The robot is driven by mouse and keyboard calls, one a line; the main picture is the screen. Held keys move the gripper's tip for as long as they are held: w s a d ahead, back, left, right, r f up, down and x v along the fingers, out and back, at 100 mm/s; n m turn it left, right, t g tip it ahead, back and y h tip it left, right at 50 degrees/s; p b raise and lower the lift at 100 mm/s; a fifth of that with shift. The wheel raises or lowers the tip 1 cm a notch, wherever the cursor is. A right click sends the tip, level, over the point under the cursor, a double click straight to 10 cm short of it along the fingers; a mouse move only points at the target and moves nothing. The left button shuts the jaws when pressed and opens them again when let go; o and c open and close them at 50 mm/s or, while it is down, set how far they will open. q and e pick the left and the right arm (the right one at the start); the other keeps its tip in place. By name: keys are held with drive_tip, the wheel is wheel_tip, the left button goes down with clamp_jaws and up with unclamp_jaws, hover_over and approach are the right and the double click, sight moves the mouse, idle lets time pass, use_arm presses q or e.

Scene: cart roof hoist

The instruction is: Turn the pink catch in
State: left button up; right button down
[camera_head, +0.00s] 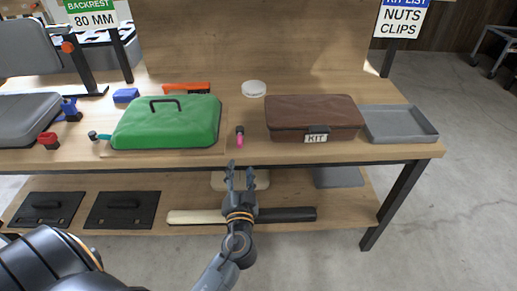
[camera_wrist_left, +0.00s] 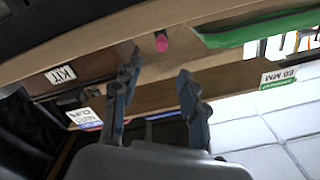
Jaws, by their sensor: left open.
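The pink catch (camera_head: 239,139) is a small pink piece with a dark end, on the tabletop between the green lid and the brown box, near the front edge. Its pink end also shows in the left wrist view (camera_wrist_left: 162,42), past my fingertips. My left gripper (camera_head: 240,173) is open and empty, in front of the table's front edge and just short of the catch, apart from it. Its two spread fingers also show in the left wrist view (camera_wrist_left: 157,74). My right gripper is in neither view.
The green lid (camera_head: 165,125) with a dark handle lies left of the catch. The brown KIT box (camera_head: 313,112) and a grey tray (camera_head: 398,122) stand to the right. A white round thing (camera_head: 254,88) is behind. The table's front edge (camera_head: 330,158) and lower shelf (camera_head: 345,208) are near my gripper.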

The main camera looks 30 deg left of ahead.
sight(240, 137)
use_arm(q)
drive_tip(key=p+x, duration=0.3)
drive_tip(key=x, duration=1.1)
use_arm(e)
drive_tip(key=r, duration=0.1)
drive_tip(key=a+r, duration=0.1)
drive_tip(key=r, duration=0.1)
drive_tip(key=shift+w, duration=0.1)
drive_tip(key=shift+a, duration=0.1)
use_arm(q)
drive_tip(key=shift+s, duration=0.1)
drive_tip(key=c, duration=0.8)
clamp_jaws()
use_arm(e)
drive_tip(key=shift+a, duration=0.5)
